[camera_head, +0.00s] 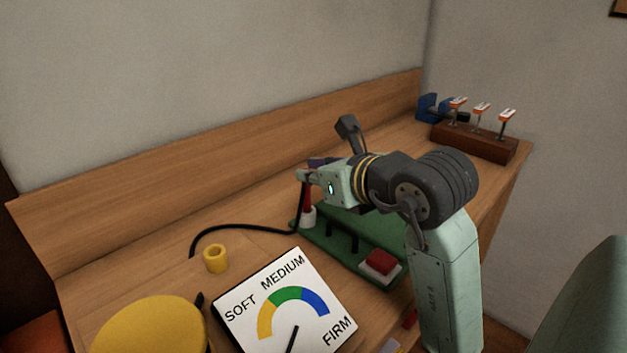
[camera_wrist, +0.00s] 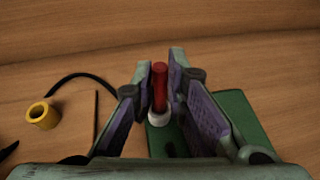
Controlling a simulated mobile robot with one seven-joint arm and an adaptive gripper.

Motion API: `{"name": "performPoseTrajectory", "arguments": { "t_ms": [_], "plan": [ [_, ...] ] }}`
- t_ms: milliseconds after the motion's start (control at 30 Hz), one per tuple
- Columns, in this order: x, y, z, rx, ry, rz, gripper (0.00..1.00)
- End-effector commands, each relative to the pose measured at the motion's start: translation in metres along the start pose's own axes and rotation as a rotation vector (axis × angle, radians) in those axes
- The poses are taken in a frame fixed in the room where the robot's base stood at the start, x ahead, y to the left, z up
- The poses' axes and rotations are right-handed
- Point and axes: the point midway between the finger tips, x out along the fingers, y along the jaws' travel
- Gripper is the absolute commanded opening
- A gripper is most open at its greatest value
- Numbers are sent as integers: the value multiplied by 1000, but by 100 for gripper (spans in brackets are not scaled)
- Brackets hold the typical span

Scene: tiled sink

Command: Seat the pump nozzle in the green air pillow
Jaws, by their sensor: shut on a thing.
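The pump nozzle is a slim red piece (camera_head: 307,193), also seen in the wrist view (camera_wrist: 159,86). It stands roughly upright, with its lower end at a white round holder (camera_head: 308,217) on a green base (camera_head: 345,238). I cannot tell how deep it sits there. A black hose (camera_head: 240,227) runs up to it from the left. My gripper (camera_head: 306,175) is shut on the nozzle's upper part, with its purple-padded fingers on either side in the wrist view (camera_wrist: 168,72). I cannot make out a green air pillow in either view.
The base carries a red button (camera_head: 380,262). A yellow ring-shaped cup (camera_head: 215,259), a SOFT-MEDIUM-FIRM dial panel (camera_head: 285,305) and a large yellow round thing (camera_head: 150,328) lie left. A wooden rack (camera_head: 474,142) and blue object (camera_head: 428,107) stand at the far right. A back board edges the worktop.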

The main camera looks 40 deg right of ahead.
Motion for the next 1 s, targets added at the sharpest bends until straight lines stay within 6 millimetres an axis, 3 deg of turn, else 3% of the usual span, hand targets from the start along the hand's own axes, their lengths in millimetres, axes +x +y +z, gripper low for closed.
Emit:
{"name": "performPoseTrajectory", "arguments": {
  "t_ms": [200, 600, 633, 900, 1000],
  "plan": [
    [8, 0, -20, 3, 0, 1, 0],
    [10, 0, -25, 1, 0, 0, 0],
    [10, 0, -25, 1, 0, 0, 14],
    [9, 0, -23, 1, 0, 0, 32],
    [9, 0, -23, 1, 0, 0, 33]
  ]
}}
